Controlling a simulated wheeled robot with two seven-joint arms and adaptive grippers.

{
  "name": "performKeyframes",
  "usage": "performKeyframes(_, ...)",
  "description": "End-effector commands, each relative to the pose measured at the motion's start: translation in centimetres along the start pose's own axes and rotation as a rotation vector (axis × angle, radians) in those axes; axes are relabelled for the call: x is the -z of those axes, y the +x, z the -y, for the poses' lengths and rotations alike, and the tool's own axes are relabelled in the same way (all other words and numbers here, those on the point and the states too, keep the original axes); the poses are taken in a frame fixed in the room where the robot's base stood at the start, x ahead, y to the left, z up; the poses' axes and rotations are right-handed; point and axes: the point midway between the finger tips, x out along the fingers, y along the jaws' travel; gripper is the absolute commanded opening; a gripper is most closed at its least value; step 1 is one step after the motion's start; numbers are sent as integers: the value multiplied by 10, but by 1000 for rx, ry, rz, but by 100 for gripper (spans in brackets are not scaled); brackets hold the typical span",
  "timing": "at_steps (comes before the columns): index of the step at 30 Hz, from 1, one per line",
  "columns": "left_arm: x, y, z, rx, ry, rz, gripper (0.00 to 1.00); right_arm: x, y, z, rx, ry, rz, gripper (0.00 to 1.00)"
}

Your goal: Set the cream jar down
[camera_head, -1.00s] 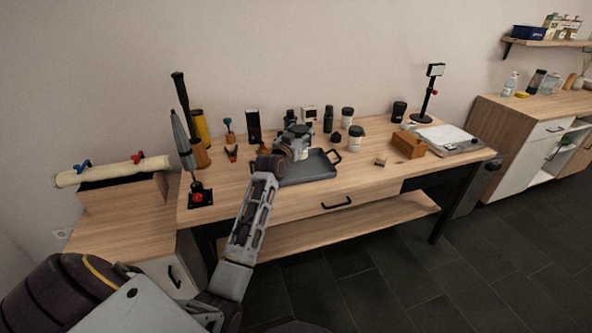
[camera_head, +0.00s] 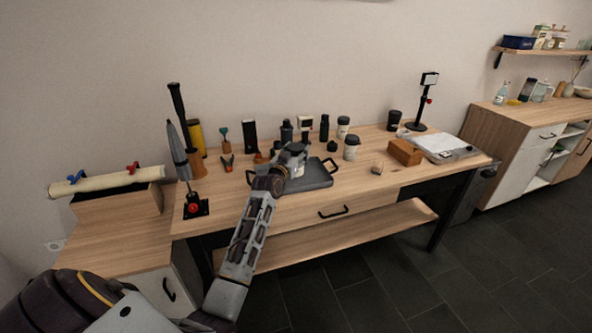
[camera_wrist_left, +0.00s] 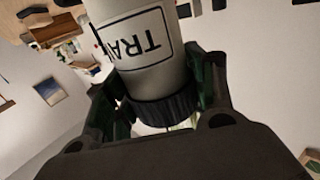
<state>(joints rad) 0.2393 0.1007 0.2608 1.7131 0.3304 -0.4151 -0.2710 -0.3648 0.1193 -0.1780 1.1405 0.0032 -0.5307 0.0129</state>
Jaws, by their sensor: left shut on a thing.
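The cream jar (camera_wrist_left: 142,38) fills the upper middle of the left wrist view, a pale cylinder with a black-framed label reading "TRA" and a dark ribbed band. My left gripper (camera_wrist_left: 160,112) is shut on it, with a finger on each side of the dark band. In the head view my left gripper (camera_head: 294,158) is over the left part of a dark grey tray (camera_head: 318,180) on the wooden table. The jar is mostly hidden there by the gripper, and I cannot tell whether it touches the tray. My right gripper is not in view.
A wooden box (camera_head: 405,152) is at the right, and a lever press (camera_head: 192,190) is at the left. Bare tabletop (camera_head: 360,186) lies right of the tray.

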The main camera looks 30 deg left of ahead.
Motion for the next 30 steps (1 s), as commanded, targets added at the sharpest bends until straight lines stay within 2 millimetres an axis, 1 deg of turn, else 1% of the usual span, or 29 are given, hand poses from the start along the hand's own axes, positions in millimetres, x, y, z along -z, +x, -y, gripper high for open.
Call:
performKeyframes(1,-9,0,0,0,-1,2,18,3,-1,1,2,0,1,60)
performKeyframes(4,-19,0,0,0,1,0,18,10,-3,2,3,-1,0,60)
performKeyframes(7,-25,0,0,0,1,-1,18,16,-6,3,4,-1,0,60)
performKeyframes(10,-26,0,0,0,0,-2,18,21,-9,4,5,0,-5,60)
performKeyframes(14,-26,0,0,0,0,-2,18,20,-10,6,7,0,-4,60)
performKeyframes(19,-28,0,0,0,0,-1,18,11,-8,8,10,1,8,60)
performKeyframes(24,-43,0,0,1,1,1,18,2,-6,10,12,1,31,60)
performKeyframes(27,-53,0,0,0,1,1,18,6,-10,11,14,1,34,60)
performKeyframes(30,-61,0,0,1,0,-1,18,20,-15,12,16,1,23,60)
